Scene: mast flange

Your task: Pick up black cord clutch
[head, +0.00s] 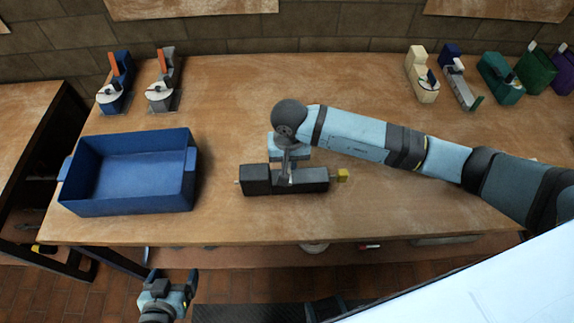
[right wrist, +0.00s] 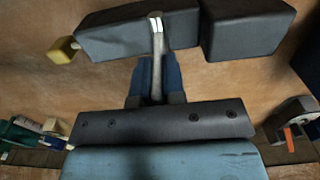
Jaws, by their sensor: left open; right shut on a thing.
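The black cord clutch (head: 312,181) lies at the front middle of the wooden table, as dark blocks in a row with a yellow knob at the right end. In the right wrist view its dark body (right wrist: 115,35) spans the top, with a grey metal lever standing out from it. My right gripper (head: 287,170) is above the clutch. Its blue fingers, seen in the right wrist view (right wrist: 157,75), are shut around the grey lever. The wrist hides part of the clutch in the head view. My left gripper (head: 173,281) is open and empty, in front of the table and below its edge.
A blue open bin (head: 128,207) stands empty left of the clutch. At the back left are a blue device (head: 115,85) and a grey device (head: 161,82) with orange levers. Several coloured devices, including a cream one (head: 420,75), stand at the back right.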

